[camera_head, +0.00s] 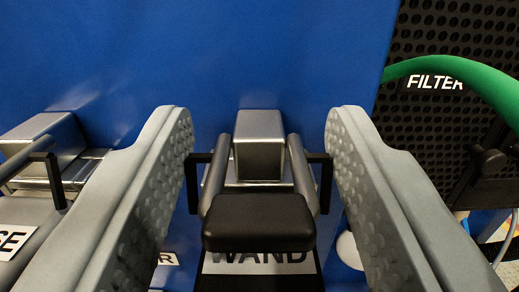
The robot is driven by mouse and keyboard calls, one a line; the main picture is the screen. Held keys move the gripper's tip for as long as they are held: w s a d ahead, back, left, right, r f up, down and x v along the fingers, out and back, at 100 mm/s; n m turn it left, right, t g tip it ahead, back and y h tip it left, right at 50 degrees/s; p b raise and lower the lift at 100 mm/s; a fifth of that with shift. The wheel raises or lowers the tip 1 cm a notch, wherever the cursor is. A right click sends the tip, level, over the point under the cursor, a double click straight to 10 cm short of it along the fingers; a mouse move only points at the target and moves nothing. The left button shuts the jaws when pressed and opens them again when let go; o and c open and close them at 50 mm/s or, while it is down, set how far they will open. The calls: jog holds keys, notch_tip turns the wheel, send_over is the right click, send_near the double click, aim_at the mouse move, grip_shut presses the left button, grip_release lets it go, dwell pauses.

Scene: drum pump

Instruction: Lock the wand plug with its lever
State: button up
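The wand plug's lever (259,222) is a metal bail with a black grip, between my fingers in the middle of the view. It sits at a silver metal block (259,146) on the blue panel, with a black bracket at each side. A label reading WAND (259,262) is just below the grip and partly covered by it. My gripper (258,122) is open, with one dimpled grey finger on each side of the lever. Gaps show between the fingers and the lever. The plug itself cannot be made out clearly.
A similar metal block with a lever (45,150) is at the left, beside a label ending in SE (12,240). A green hose (460,72) passes the FILTER label (435,82) on a black perforated panel (450,30) at the right. The blue panel (250,50) above is clear.

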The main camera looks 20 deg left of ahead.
jog(key=shift+s+d, duration=0.1)
jog(key=v, duration=1.7)
jog(key=shift+s+f, duration=0.1)
jog(key=shift+f, duration=0.05)
jog(key=s+a+f+m+g+h, duration=0.2)
jog(key=s+a+f, duration=0.25)
jog(key=a, duration=0.25)
jog(key=s+a+f+m+g+h, duration=0.1)
jog(key=s+a+f+h, duration=0.1)
jog(key=s+a+f, duration=0.35)
jog(key=s+a+f+t+h, duration=0.1)
jog(key=s+a+f, duration=0.3)
jog(key=s, duration=0.4)
jog(key=s+a+f+m+t+h, duration=0.1)
jog(key=s+a+f, duration=0.4)
jog(key=s+a, duration=0.2)
jog(key=shift+s+t, duration=0.3)
jog(key=shift+s, duration=0.55)
